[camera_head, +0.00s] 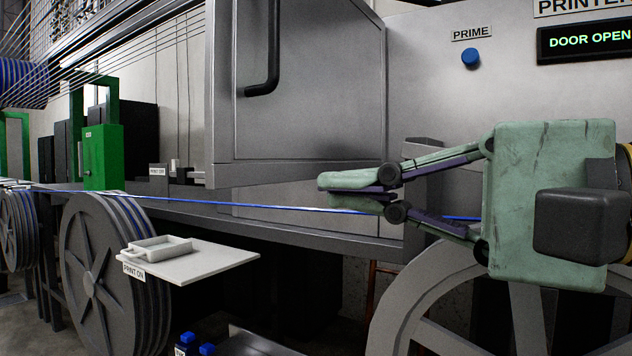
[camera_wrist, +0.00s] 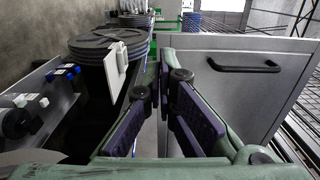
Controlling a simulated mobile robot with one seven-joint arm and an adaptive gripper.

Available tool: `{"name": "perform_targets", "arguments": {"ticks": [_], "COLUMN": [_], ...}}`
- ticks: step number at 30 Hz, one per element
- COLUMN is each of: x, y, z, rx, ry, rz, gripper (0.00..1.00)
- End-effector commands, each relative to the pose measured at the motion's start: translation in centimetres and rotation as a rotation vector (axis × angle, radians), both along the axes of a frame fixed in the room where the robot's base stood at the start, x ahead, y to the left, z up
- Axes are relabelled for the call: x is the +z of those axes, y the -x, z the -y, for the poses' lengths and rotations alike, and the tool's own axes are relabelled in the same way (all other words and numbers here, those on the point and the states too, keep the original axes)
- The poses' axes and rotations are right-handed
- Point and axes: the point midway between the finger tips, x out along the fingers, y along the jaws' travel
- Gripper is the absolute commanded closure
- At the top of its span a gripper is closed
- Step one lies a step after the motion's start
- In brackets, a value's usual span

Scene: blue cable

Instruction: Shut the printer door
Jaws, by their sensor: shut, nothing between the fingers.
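The printer door (camera_head: 315,110) is a large grey metal panel standing open, with a black bar handle (camera_head: 263,55) on its face. The door (camera_wrist: 235,95) and its handle (camera_wrist: 243,66) also show at the right in the wrist view. My gripper (camera_head: 335,190) is shut and empty, pointing left, below and to the right of the handle, near the door's lower edge in the picture. I cannot tell whether it touches the door. In the wrist view my fingers (camera_wrist: 165,75) are left of the door's face. The display (camera_head: 590,40) reads DOOR OPEN.
A thin blue cable (camera_head: 250,205) runs across the picture at my fingers' height and passes behind them. Large grey reels (camera_head: 95,270), a white shelf with a tray (camera_head: 205,264) and a green box (camera_head: 104,155) stand left. A blue PRIME button (camera_head: 470,58) is on the wall.

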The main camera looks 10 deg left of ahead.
Motion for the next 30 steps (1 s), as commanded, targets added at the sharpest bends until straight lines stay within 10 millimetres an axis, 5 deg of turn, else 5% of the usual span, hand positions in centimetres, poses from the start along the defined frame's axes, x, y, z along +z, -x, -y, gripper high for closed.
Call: {"name": "perform_targets", "arguments": {"ticks": [15, 30], "x": [0.3, 0.1], "y": [-3.4, -4.1], "z": [-9.7, -11.5], "rx": [0.002, 0.001], "ry": [-0.001, -0.003], "rz": [0.003, 0.004], "gripper": [1.00, 1.00]}}
